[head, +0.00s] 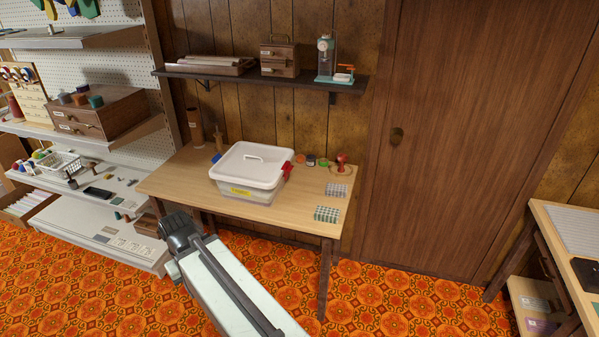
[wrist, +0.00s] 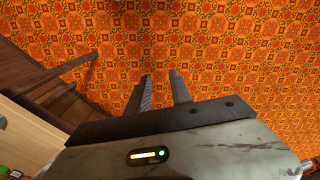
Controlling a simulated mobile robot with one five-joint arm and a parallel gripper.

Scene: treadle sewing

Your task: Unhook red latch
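The red latch (head: 287,168) is at the right side of a clear box with a white lid (head: 254,163), which stands on a wooden table. The lid lies on the box, and a yellow label shows on the box's front. The latch is small in the head view, so I cannot tell its exact position. My gripper (wrist: 161,78) shows in the wrist view with its two fingers apart and only carpet between them. It points down at the floor, away from the latch. The latch is not in the wrist view.
The table (head: 172,183) also holds a red-knobbed stamp (head: 341,160), small jars, and two patterned blocks (head: 327,214) at its right. A dark shelf (head: 210,75) hangs above it. A shelving rack stands left, another table right. Orange carpet (head: 400,300) in front is clear.

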